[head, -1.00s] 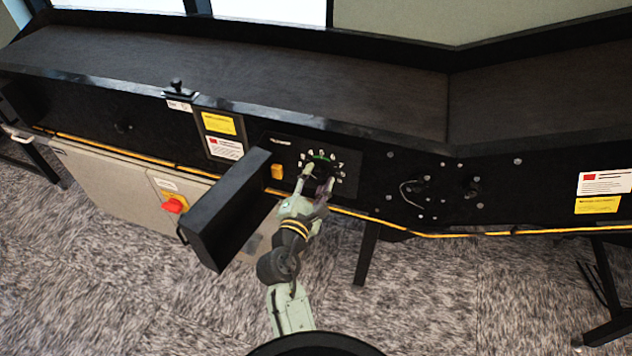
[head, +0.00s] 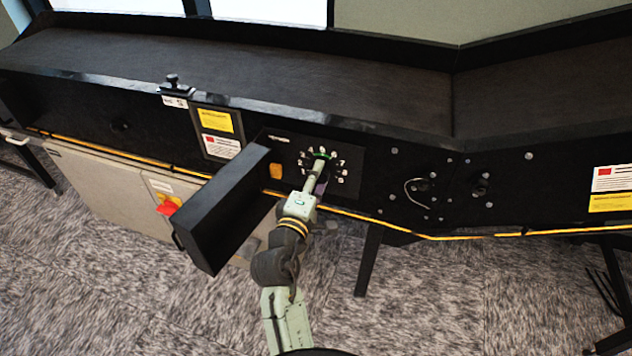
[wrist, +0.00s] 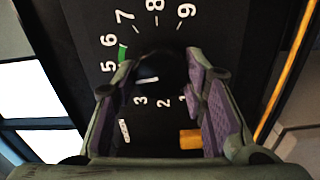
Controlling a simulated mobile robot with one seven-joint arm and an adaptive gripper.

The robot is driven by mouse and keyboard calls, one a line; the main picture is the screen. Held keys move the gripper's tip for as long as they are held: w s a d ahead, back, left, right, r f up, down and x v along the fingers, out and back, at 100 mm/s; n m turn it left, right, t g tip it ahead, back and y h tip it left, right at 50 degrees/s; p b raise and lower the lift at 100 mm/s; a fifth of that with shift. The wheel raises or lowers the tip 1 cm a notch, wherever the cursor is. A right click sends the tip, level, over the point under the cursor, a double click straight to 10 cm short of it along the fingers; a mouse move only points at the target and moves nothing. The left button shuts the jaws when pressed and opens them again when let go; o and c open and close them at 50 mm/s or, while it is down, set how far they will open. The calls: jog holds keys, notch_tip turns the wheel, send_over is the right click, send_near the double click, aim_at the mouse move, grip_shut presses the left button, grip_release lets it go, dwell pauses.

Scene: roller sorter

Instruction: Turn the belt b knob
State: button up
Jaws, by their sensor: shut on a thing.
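The knob (wrist: 155,70) is a black round dial with a white pointer line, on a black panel with white numbers around it. A green mark (wrist: 122,53) lies by the 5 and 6. In the wrist view my gripper (wrist: 160,72) has one purple-padded finger on each side of the knob and is shut on it. In the head view my gripper (head: 318,173) reaches the dial face (head: 343,163) and hides the knob; the green mark shows above the fingertips. The label on the panel is too small to read.
A black box-shaped part (head: 225,212) sticks out left of my arm, close to it. An orange button (head: 276,171) sits left of the dial. A red switch (head: 167,207) is on the grey cabinet at left. A yellow strip (head: 385,224) runs along the lower edge.

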jog(key=shift+m, duration=0.5)
jog(key=shift+r, duration=0.1)
jog(key=o, duration=1.2)
jog(key=shift+c, duration=0.2)
